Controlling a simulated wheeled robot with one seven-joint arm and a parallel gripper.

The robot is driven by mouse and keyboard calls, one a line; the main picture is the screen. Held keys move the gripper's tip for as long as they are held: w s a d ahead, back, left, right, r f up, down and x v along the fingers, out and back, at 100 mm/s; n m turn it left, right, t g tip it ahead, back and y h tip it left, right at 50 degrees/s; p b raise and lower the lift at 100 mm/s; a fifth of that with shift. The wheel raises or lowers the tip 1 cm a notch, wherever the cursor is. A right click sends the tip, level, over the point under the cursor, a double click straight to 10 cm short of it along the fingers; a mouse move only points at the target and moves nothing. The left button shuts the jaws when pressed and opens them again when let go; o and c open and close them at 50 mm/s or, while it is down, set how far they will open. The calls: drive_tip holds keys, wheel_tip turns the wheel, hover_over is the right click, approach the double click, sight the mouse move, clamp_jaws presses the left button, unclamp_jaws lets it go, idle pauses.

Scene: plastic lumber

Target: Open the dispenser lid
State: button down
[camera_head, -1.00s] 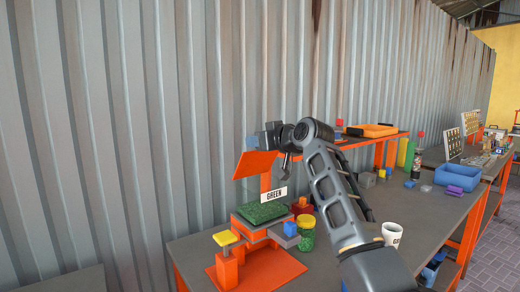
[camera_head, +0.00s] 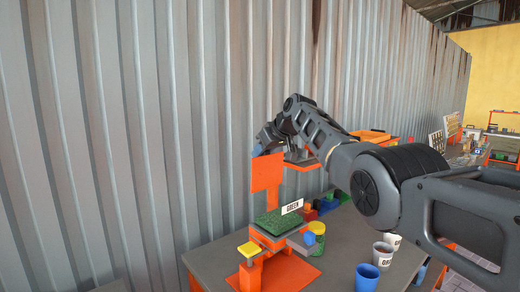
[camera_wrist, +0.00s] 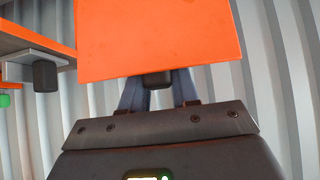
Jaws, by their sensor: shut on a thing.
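The dispenser (camera_head: 268,235) stands on an orange base plate on the grey table, with green granules (camera_head: 274,222) in its open top and a white "GREEN" label. Its orange lid (camera_head: 267,173) stands raised, nearly upright, above the granules. My gripper (camera_head: 264,147) is at the lid's top edge, its fingers partly hidden. In the wrist view the lid (camera_wrist: 160,40) fills the upper middle, and my gripper (camera_wrist: 158,88) is shut on a small dark knob (camera_wrist: 157,80) at the lid's edge.
A yellow-topped lever (camera_head: 248,249) and a yellow-lidded green jar (camera_head: 317,236) flank the dispenser. A blue cup (camera_head: 367,277) and white cups (camera_head: 383,254) stand to the right. An orange-edged shelf is behind my arm. The corrugated wall is close behind the lid.

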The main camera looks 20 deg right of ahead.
drive_tip(key=shift+a+f+g, duration=0.1)
drive_tip(key=shift+f+g, duration=0.2)
drive_tip(key=shift+f, duration=0.55)
drive_tip(key=c, duration=1.2)
unclamp_jaws()
drive_tip(key=shift+o, duration=1.4)
drive_tip(key=shift+w+r, duration=0.15)
drive_tip(key=shift+r, duration=0.2)
drive_tip(key=shift+r, duration=0.15)
drive_tip(key=b+v, duration=0.2)
drive_tip(key=v, duration=0.5)
drive_tip(key=shift+s, duration=0.35)
drive_tip(key=shift+c, duration=0.5)
